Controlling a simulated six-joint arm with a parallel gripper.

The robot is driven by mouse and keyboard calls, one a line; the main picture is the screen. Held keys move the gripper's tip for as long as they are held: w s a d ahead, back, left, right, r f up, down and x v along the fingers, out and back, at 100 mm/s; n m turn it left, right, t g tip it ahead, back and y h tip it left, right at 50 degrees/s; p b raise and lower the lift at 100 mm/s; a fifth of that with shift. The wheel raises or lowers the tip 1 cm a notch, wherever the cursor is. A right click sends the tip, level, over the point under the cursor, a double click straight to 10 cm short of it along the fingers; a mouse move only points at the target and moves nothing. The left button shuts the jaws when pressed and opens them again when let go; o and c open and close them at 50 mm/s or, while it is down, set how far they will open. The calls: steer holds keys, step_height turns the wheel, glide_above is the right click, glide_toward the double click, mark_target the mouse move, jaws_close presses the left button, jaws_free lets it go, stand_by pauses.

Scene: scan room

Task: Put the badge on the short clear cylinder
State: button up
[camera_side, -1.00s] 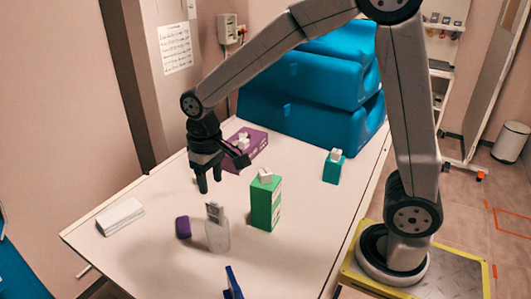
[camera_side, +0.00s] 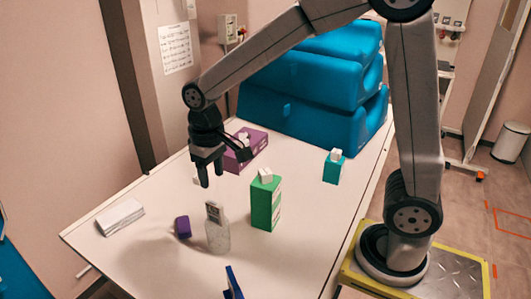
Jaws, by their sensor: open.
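A clear cylinder (camera_side: 218,238) stands upright on the table near the front middle. A small grey and white card that looks like the badge (camera_side: 213,211) stands upright at its top. I cannot tell whether it rests on the rim or reaches inside. My gripper (camera_side: 211,180) is open with its fingers pointing down, and nothing shows between them. It is above the table, behind the cylinder and badge and apart from them. A small white thing (camera_side: 196,180) is partly hidden by the gripper.
A green box (camera_side: 265,207) stands right of the cylinder, and a small purple object (camera_side: 183,227) lies left of it. A purple box (camera_side: 250,148) is behind my gripper. A teal box (camera_side: 332,171), a white folded stack (camera_side: 120,217) and a blue item (camera_side: 233,284) are around the table (camera_side: 300,235).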

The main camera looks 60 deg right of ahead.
steer(key=s+d+f+t, duration=0.2)
steer(key=s+d+f, duration=0.2)
steer(key=s+f, duration=0.3)
steer(key=s, duration=0.2)
steer(key=shift+s+d+f, duration=0.35)
steer(key=shift+s, duration=0.05)
stand_by(0.8)
